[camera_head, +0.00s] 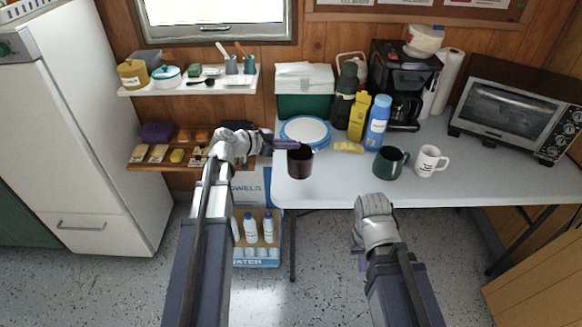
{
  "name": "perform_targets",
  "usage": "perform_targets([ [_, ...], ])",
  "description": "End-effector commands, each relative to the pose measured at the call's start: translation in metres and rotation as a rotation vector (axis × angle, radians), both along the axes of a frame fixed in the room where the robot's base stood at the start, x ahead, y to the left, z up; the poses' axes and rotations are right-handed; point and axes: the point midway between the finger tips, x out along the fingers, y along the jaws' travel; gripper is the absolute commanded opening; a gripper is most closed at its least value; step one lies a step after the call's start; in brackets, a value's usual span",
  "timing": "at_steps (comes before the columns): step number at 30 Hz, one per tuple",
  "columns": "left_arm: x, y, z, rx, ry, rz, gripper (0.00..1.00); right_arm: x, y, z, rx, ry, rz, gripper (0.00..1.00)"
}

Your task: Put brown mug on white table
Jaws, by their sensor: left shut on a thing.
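The brown mug (300,164) is at the left end of the white table (330,193), near its front left corner. It looks upright. My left gripper (284,144) is shut on the mug at its upper left rim. I cannot tell whether the mug's base touches the table top. My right gripper (360,250) hangs in front of the table, below its front edge, apart from everything; its fingers are mostly hidden behind its wrist.
A green mug (390,162) and a white mug (430,160) stand to the right. Behind are a blue-rimmed plate (305,131), a blue bottle (377,122), a yellow carton (358,116) and a toaster oven (515,108). The front middle of the table is clear.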

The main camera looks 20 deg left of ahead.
Motion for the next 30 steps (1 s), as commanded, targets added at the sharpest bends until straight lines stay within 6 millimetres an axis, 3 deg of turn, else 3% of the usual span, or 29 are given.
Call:
perform_targets([
  [1, 0.000, 0.000, -0.013, -0.001, 0.000, 0.000, 0.00, 0.000, 0.000, -0.013, 0.000, 0.000, 0.000, 0.00],
  [10, 0.000, 0.000, -0.018, -0.001, 0.000, 0.000, 0.00, 0.000, 0.000, -0.018, 0.000, 0.000, 0.000, 0.00],
  [19, 0.000, 0.000, -0.052, -0.001, 0.000, 0.000, 0.00, 0.000, 0.000, -0.052, 0.000, 0.000, 0.000, 0.00],
  [30, 0.000, 0.000, -0.053, -0.001, -0.001, 0.000, 0.00, 0.000, 0.000, -0.053, 0.000, 0.000, 0.000, 0.00],
])
